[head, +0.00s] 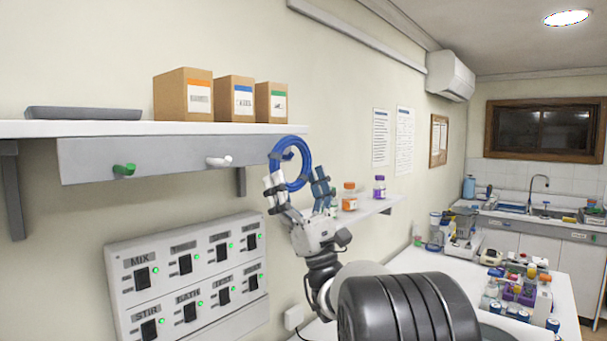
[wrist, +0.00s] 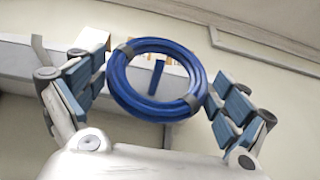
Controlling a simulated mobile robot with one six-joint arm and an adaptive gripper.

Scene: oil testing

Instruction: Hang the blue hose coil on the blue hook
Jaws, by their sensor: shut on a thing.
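The blue hose coil (head: 305,163) is a ring with dark bands, held upright between the fingers of my gripper (head: 297,183) near the right end of the hook rail. In the wrist view the coil (wrist: 120,85) sits between the two finger pads of my gripper (wrist: 158,92), gripped at its sides. A short blue peg (wrist: 156,76), apparently the blue hook, shows through the coil's opening. I cannot tell whether the peg passes into the ring or lies behind it. In the head view the coil and fingers largely cover that part of the rail.
The grey rail (head: 75,162) carries a green hook (head: 124,170) and a white hook (head: 218,162), left of the coil. Above is a white shelf (head: 60,128) with boxes (head: 183,97). A lower shelf (head: 372,211) with bottles lies right, and a switch panel (head: 190,275) below.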

